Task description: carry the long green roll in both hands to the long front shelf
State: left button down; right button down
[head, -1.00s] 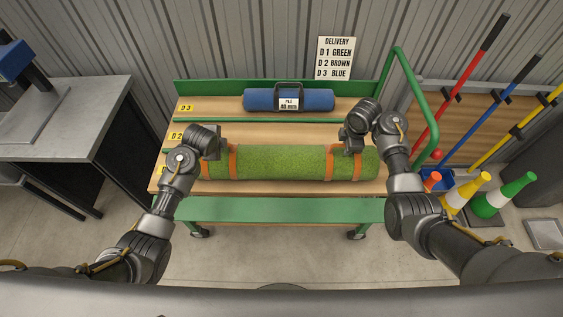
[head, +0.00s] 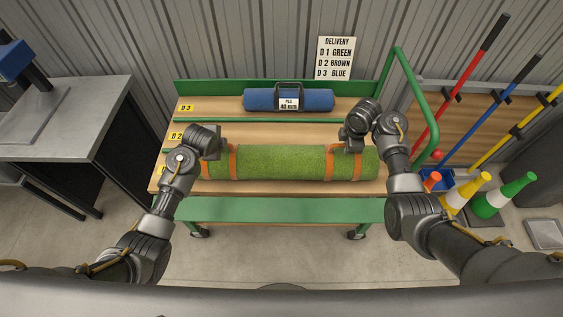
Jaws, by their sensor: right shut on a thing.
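The long green roll (head: 283,162) lies level across the front wooden shelf (head: 300,188) of a stepped green-framed cart. Whether the roll's underside rests fully on the shelf cannot be seen.
A blue roll (head: 290,99) with a black handle lies on the back shelf, marked D 3. A delivery sign (head: 336,58) lists D 1 green. A grey bench (head: 65,120) stands left; cones (head: 503,192) and long-handled tools stand right. A green rail (head: 420,95) rises at the cart's right.

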pick_arm(q)
jog(key=shift+w+r, duration=0.15)
jog(key=shift+r, duration=0.05)
pick_arm(e)
jog(key=shift+w+r, duration=0.15)
jog(key=shift+r, duration=0.05)
dwell(0.4)
